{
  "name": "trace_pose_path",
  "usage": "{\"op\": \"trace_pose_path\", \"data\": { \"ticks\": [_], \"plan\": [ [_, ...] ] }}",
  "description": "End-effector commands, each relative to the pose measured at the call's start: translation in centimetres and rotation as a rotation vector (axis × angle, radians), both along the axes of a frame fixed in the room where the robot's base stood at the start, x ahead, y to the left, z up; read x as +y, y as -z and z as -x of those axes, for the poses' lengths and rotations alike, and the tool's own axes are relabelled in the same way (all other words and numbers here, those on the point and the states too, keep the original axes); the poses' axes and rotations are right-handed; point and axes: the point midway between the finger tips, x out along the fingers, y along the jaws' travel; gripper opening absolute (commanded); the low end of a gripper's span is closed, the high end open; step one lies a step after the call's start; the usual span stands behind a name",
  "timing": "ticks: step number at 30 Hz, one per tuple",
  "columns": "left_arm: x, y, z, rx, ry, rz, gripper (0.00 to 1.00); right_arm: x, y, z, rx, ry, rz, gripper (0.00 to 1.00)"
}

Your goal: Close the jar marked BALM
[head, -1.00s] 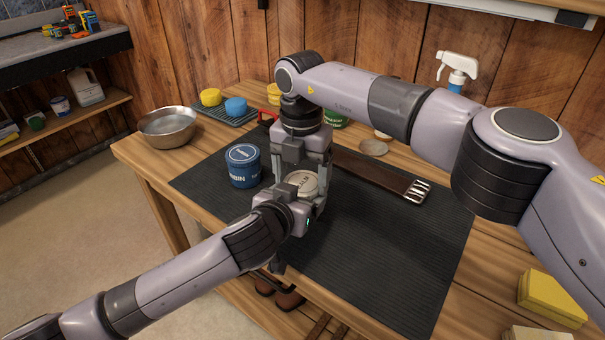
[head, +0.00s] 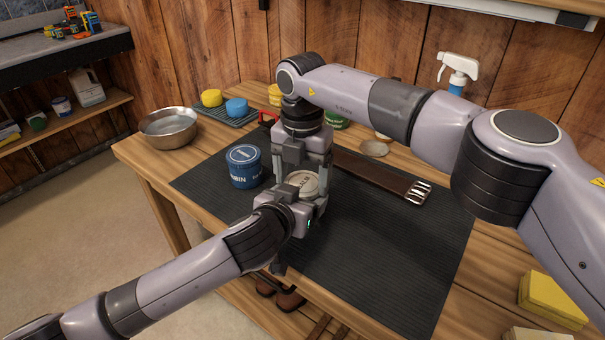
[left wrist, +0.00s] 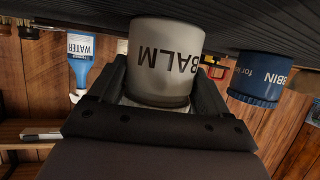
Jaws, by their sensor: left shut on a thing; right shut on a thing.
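The jar marked BALM (left wrist: 165,62) is pale grey with dark letters, shown upside down in the left wrist view. My left gripper (left wrist: 160,82) is shut on the jar's sides, one finger on each side. In the head view, my left gripper (head: 292,208) hides most of the jar. My right gripper (head: 304,172) points down from above and is shut on the lid. How closely the lid meets the jar is hidden.
A blue jar (head: 244,168) stands left of the grippers on the dark mat (head: 370,250). A brown strap with a buckle (head: 417,192) lies behind to the right. A metal bowl (head: 168,128) is at the table's left corner. The mat's front right is clear.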

Motion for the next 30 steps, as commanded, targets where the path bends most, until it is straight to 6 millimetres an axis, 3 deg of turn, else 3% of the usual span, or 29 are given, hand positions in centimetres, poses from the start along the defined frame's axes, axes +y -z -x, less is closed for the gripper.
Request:
{"op": "trace_pose_path", "data": {
  "ticks": [25,26,30],
  "plan": [
    [-0.22,-0.3,0.08,-0.004,0.004,0.011,0.22,-0.17,1.27,-0.2,-0.004,0.001,0.004,0.51],
    [-0.22,-0.3,0.08,-0.004,0.004,0.011,0.22,-0.17,1.27,-0.2,-0.004,0.001,0.004,0.86],
    [-0.22,-0.31,0.08,-0.003,0.004,0.013,0.22,-0.2,1.28,-0.21,-0.003,0.001,0.005,0.88]
  ]
}}
